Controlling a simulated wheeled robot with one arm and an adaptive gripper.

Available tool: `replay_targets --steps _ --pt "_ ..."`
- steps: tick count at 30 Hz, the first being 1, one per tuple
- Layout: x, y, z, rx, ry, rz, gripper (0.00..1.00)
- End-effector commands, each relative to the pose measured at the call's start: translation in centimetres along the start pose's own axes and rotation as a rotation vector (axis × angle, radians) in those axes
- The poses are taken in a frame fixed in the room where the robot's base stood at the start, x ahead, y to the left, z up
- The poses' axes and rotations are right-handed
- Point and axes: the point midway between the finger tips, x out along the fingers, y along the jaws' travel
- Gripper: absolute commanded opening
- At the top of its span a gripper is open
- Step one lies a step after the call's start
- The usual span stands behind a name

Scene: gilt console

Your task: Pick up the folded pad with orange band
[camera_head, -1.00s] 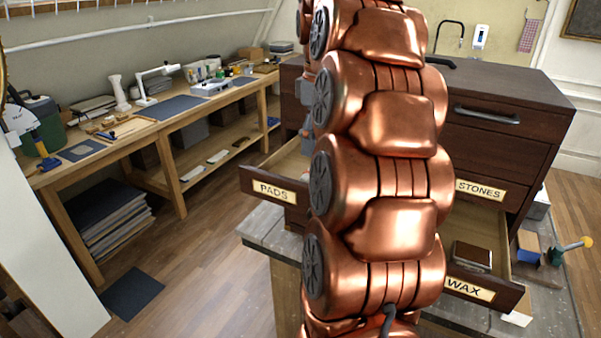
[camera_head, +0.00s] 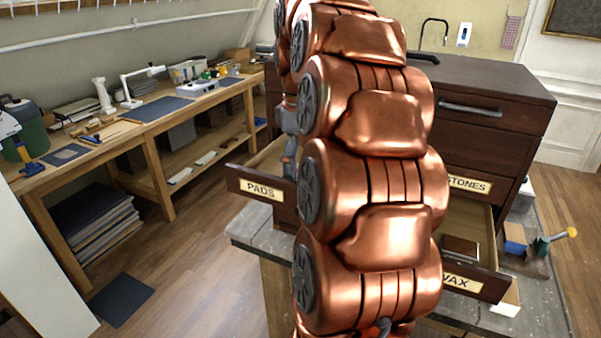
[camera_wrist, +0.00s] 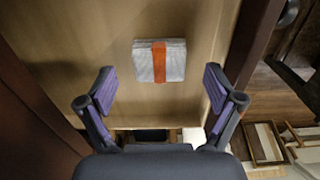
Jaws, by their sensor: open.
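The folded pad (camera_wrist: 174,66) is pale grey-white with an orange band (camera_wrist: 159,62) around its middle. It lies on the bare floor of an open drawer in the wrist view. My gripper (camera_wrist: 158,88) is open above the drawer, its two purple-padded fingers spread to the left and right. The pad lies just beyond the fingertips, between their lines, and nothing is held. In the head view the open drawer labelled PADS (camera_head: 261,189) shows at left, but the pad and most of my gripper are hidden behind my copper arm.
A second open drawer labelled WAX (camera_head: 470,284) holds a brown block (camera_head: 460,247). A wooden workbench (camera_head: 150,134) with tools runs along the left wall.

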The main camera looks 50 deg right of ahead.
Motion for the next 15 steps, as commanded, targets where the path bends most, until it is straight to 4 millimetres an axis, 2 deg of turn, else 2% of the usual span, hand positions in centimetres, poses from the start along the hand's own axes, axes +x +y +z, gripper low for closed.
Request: replay_targets --steps 6,15 --pt "1.4 0.0 0.1 0.000 -0.001 -0.002 0.92" --pt "1.8 0.0 0.0 0.000 0.001 0.000 0.92"
